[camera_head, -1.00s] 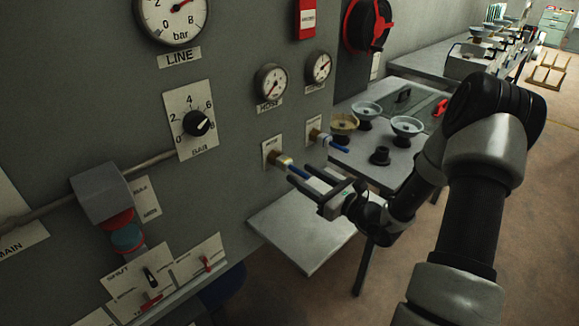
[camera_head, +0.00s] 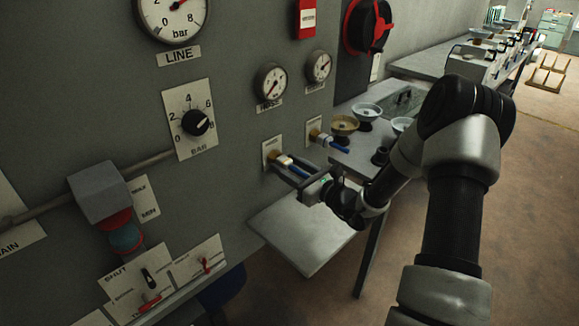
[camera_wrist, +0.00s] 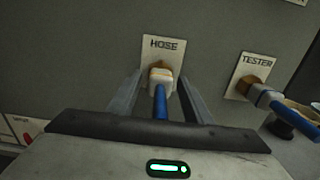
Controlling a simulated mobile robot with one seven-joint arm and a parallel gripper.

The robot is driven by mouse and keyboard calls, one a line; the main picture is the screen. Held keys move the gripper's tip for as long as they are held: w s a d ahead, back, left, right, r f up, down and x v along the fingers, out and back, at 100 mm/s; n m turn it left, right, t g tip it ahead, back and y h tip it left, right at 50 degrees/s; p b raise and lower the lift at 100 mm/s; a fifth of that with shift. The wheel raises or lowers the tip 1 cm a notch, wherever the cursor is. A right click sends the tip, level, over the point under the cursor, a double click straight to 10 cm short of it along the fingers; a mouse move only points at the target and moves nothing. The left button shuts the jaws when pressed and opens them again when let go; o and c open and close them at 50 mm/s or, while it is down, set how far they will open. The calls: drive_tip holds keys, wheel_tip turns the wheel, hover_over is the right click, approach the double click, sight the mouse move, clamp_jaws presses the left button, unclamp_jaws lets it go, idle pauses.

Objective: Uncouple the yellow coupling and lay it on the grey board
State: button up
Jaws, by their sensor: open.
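The pale yellow coupling (camera_wrist: 161,77) sits on the brass outlet under the HOSE label, with a blue hose end pointing toward me. It also shows in the head view (camera_head: 285,160), partly behind my fingers. My gripper (camera_wrist: 157,92) is open, with one finger on each side of the coupling and the blue hose end. In the head view my gripper (camera_head: 291,171) reaches in from the right, up close to the panel. I cannot tell whether either finger touches the coupling. The grey board (camera_head: 300,242) is below the outlet, with its visible top bare.
A second fitting (camera_wrist: 260,94) with a blue end sits right of the coupling under the TESTER label. A table (camera_head: 365,150) with several bowls stands to the right. Gauges and a knob (camera_head: 196,123) are on the panel.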

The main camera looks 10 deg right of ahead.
sight(304, 175)
drive_tip(key=shift+c, duration=0.4)
idle(0.3)
clamp_jaws()
drive_tip(key=shift+s+d, duration=0.1)
drive_tip(key=shift+p+v, duration=0.4)
drive_tip(key=shift+v, duration=2.45)
drive_tip(key=shift+s+r, duration=0.1)
drive_tip(key=s+a+r+m+h+p, duration=0.1)
drive_tip(key=s+a+r+p, duration=0.1)
drive_tip(key=s+r+p, duration=0.6)
drive_tip(key=s+p, duration=0.1)
drive_tip(key=p, duration=0.2)
drive_tip(key=shift+s+a+r+t, duration=0.2)
drive_tip(key=shift+s+r+t, duration=0.15)
drive_tip(key=shift+r+t, duration=0.05)
